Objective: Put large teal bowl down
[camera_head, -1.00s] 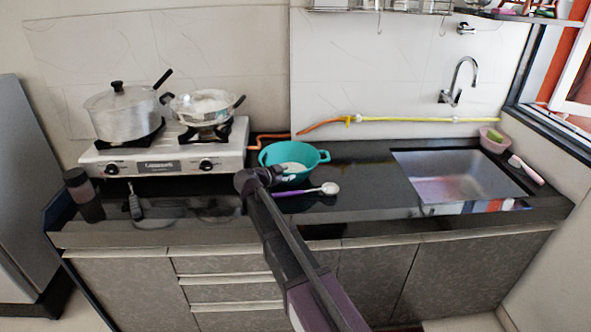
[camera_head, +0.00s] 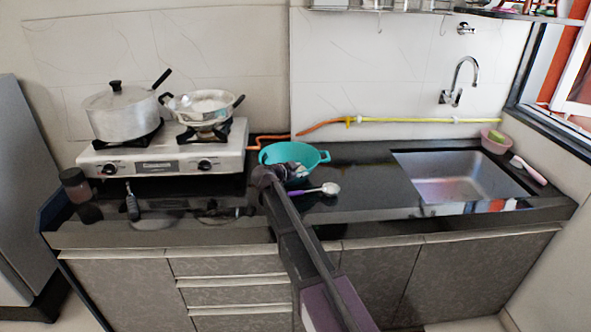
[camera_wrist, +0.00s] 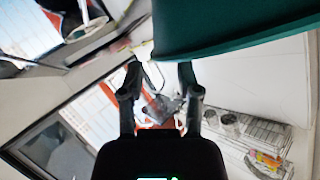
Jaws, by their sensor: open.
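The large teal bowl (camera_head: 312,156) sits upright on the dark countertop, right of the stove. It has side handles. My gripper (camera_head: 293,171) is in front of the bowl in the head view and hides part of its near side. In the wrist view the bowl's teal wall (camera_wrist: 235,28) fills the upper right, close by. There my gripper (camera_wrist: 158,72) has its two fingers apart, with no object held between them. The fingertips lie close to the teal edge; I cannot tell whether they touch it.
A spoon with a purple handle (camera_head: 317,190) lies in front of the bowl. The stove (camera_head: 160,160) with a lidded pot (camera_head: 121,114) and a pan (camera_head: 203,107) stands left. The sink (camera_head: 460,175) is right, with clear counter before it. A yellow hose (camera_head: 410,120) runs behind.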

